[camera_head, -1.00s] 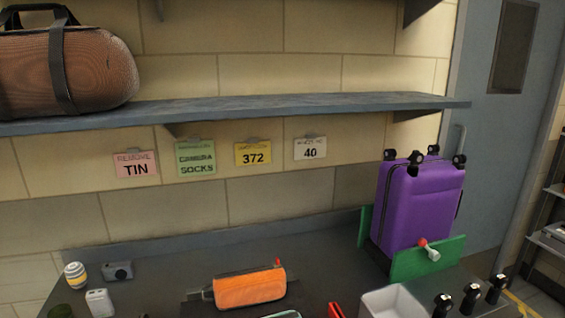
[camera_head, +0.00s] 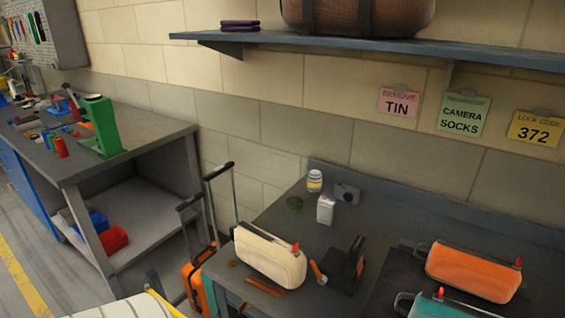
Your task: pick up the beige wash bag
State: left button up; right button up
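The beige wash bag (camera_head: 268,257) stands on the left end of the grey table, near its left edge. It is a rounded block with a zip along its upper edge and a red zip pull at its right end. An orange bag of similar shape (camera_head: 472,273) lies to the right, and part of a teal one (camera_head: 440,306) shows at the bottom edge. Neither of my grippers is in view.
A small orange-handled tool (camera_head: 318,272) and a dark stand (camera_head: 345,268) are just right of the beige bag. A white box (camera_head: 325,209), striped jar (camera_head: 314,181) and camera (camera_head: 346,193) stand behind. An orange suitcase (camera_head: 196,279) with raised handles is to the left.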

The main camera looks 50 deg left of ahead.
aim_at(267, 253)
jog(key=u, duration=1.65)
jog(key=k+l+u, duration=0.1)
jog(key=l, duration=0.25)
jog(key=k, duration=0.1)
